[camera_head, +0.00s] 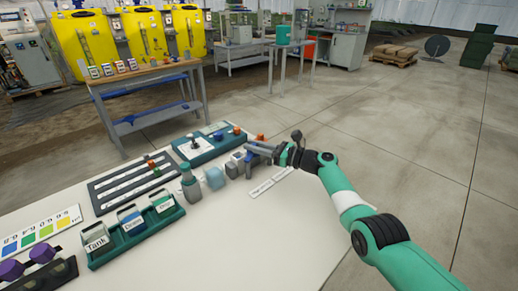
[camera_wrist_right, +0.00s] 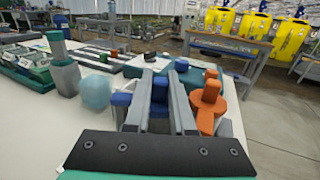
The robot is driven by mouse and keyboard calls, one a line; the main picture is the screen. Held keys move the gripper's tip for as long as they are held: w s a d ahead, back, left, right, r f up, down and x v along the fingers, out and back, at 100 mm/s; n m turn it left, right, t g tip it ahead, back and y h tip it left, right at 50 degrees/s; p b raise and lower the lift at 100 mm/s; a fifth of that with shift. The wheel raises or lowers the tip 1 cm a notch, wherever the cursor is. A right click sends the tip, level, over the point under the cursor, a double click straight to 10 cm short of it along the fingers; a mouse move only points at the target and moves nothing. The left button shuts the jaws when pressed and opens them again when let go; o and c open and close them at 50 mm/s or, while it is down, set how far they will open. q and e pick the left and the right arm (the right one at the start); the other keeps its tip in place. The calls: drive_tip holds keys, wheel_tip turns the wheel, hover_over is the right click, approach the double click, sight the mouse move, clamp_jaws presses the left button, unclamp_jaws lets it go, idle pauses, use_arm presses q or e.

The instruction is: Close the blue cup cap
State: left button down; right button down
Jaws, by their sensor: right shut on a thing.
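The blue cup cap (camera_wrist_right: 160,89) shows in the wrist view as a blue upright grip between the two fingers, with a blue edge also visible left of them. My right gripper (camera_wrist_right: 162,84) is shut on this grip from above. The fingers hide most of the cap and its cup, so I cannot tell how the cap sits on the rim. In the head view my right gripper (camera_head: 252,151) reaches in from the right over the small grey cups near the table's back edge. My left gripper is not in view.
An orange cap (camera_wrist_right: 208,105) sits close to the right of the fingers. A pale blue ball (camera_wrist_right: 96,92) and a grey-green bottle (camera_wrist_right: 65,76) stand to the left. A teal panel (camera_head: 208,148) lies behind. The white table's front right (camera_head: 290,230) is clear.

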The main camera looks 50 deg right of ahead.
sight(254, 144)
drive_tip(key=shift+f, duration=0.2)
drive_tip(key=c, duration=0.8)
unclamp_jaws()
drive_tip(key=shift+w+r, duration=0.1)
drive_tip(key=shift+o, duration=0.2)
drive_tip(key=shift+r, duration=0.15)
wheel_tip(254, 144, up, 4)
drive_tip(key=p, duration=0.4)
drive_tip(key=s+a+r+p, duration=0.8)
drive_tip(key=s+p, duration=0.3)
drive_tip(key=p, duration=1.7)
drive_tip(key=shift+s+r, duration=0.3)
drive_tip(key=shift+r, duration=0.05)
drive_tip(key=shift+a, duration=0.1)
